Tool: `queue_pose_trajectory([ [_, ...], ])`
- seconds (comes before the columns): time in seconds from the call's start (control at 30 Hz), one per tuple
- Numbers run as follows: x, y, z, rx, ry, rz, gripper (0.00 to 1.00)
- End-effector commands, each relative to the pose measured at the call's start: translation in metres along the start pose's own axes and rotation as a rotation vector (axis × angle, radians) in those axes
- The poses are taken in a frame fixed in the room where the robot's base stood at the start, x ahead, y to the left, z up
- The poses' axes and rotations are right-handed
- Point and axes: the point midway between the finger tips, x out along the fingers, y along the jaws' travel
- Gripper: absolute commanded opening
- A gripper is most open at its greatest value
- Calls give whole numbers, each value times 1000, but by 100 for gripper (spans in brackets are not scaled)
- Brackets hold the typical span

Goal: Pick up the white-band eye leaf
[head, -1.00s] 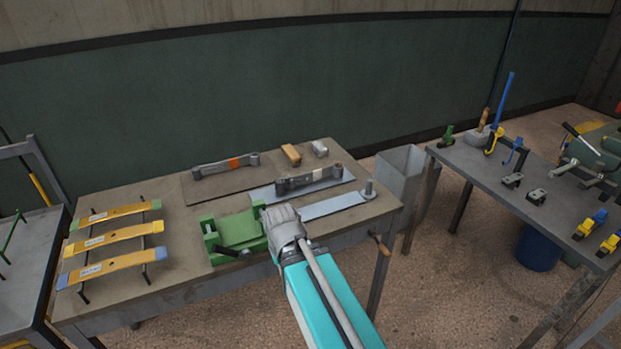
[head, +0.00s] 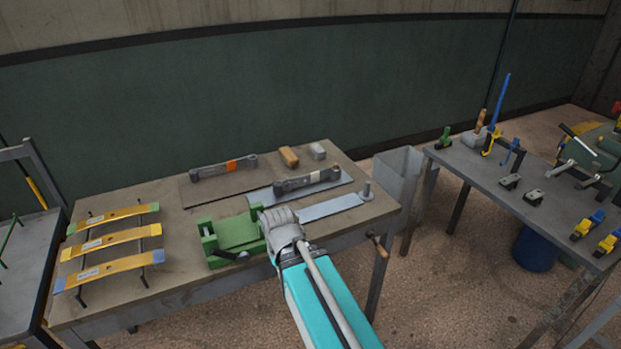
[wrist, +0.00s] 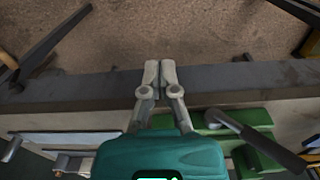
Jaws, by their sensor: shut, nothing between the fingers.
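The white-band eye leaf (head: 295,184) is a dark grey bar with a rounded eye at each end and a white band around it. It lies on a pale plate on the middle table, behind my arm's end in the head view. My gripper (wrist: 160,64) shows in the wrist view with its two fingers together and nothing between them, over the table edge. In the head view my wrist hides the fingers. It is beside the green fixture, nearer the front edge than the leaf and apart from it. I cannot make out the leaf clearly in the wrist view.
An orange-band eye leaf (head: 210,171) lies farther back. The green fixture (head: 236,232) with a dark handle stands left of my wrist; it also shows in the wrist view (wrist: 228,120). Several yellow leaves (head: 110,240) rest on stands at left. A grey bin (head: 397,172) stands between the tables.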

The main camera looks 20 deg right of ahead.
Motion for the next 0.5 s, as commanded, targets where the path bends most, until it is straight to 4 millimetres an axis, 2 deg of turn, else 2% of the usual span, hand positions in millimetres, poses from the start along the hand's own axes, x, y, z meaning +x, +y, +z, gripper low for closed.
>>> queue_pose_trajectory([
  [0.37,0,0,0,0,0,0,0],
  [0.5,-2,0,0,0,0,0,24],
])
